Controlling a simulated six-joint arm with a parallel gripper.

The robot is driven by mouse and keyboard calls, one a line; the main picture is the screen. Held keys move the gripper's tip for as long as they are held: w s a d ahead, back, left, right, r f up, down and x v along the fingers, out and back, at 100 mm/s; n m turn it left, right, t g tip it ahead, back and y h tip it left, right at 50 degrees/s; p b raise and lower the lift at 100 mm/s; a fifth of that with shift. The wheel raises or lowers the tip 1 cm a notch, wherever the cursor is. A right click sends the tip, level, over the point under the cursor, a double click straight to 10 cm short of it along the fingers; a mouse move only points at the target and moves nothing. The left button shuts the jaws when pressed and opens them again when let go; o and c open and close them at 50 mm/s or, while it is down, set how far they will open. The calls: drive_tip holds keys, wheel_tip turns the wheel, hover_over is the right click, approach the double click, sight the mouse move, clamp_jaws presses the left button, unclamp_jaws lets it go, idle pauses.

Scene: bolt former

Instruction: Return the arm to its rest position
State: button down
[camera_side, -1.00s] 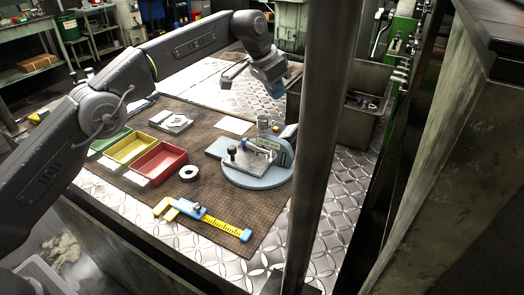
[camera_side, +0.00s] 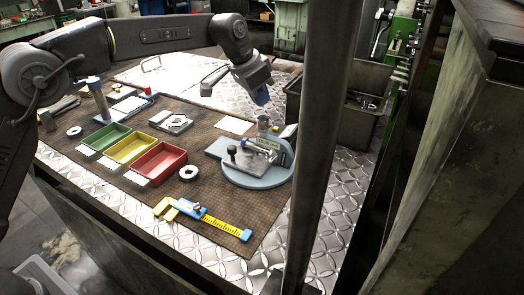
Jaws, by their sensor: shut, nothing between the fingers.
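My gripper (camera_side: 262,98) is at the upper middle of the side view. It hangs above the far part of the bench, beyond the round blue-grey fixture (camera_side: 254,172). Its blue fingertips point down and look together, with nothing seen between them. It is apart from everything on the bench. My arm reaches in from the left edge, across the back of the bench.
Green (camera_side: 107,137), yellow (camera_side: 130,149) and red (camera_side: 161,161) trays stand in a row on the brown mat (camera_side: 215,145). A yellow and blue caliper (camera_side: 205,217) lies in front. A dark post (camera_side: 322,140) stands in the foreground. A grey bin (camera_side: 345,118) is behind it.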

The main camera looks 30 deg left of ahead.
drive_tip(key=shift+s+a, duration=0.3)
drive_tip(key=shift+s, duration=0.55)
